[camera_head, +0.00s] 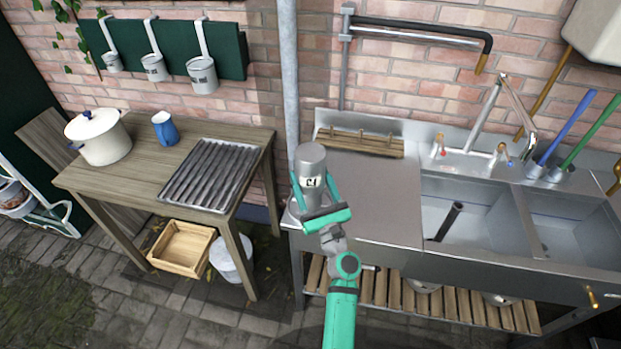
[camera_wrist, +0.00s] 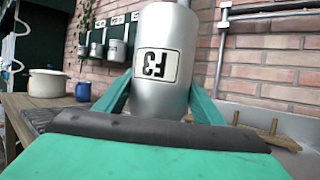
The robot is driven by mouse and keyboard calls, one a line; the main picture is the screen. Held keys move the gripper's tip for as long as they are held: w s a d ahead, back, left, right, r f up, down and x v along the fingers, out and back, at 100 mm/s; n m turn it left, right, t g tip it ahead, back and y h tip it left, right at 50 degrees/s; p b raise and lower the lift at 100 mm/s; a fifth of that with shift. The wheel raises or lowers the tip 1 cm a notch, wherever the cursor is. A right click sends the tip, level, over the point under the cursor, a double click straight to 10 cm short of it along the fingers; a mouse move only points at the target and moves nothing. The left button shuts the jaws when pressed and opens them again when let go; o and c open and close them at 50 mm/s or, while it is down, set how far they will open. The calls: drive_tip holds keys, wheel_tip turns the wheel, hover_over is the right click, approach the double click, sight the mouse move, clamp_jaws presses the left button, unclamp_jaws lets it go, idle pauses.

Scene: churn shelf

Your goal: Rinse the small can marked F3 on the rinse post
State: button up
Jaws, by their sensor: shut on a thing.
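My gripper (camera_head: 312,190) is shut on the small can (camera_head: 311,158), a grey metal can held over the left end of the steel counter. In the wrist view the can (camera_wrist: 163,30) stands between the green fingers, and its white label reads F3 upside down. A flat grey end faces up in the head view; whether it is closed is hard to tell. A dark post (camera_head: 449,221) leans in the picture inside the left sink basin, well right of the can; it looks like the rinse post. Its foot is hard to make out.
A wooden rack with several pegs (camera_head: 360,142) lies at the counter's back. A faucet (camera_head: 485,115) stands behind the basins. A vertical pipe (camera_head: 289,80) rises close behind the can. A table (camera_head: 140,172) on the left holds a ribbed tray, pot and blue jug. The counter's middle is clear.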

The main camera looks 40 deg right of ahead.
drive_tip(key=shift+r, duration=3.5)
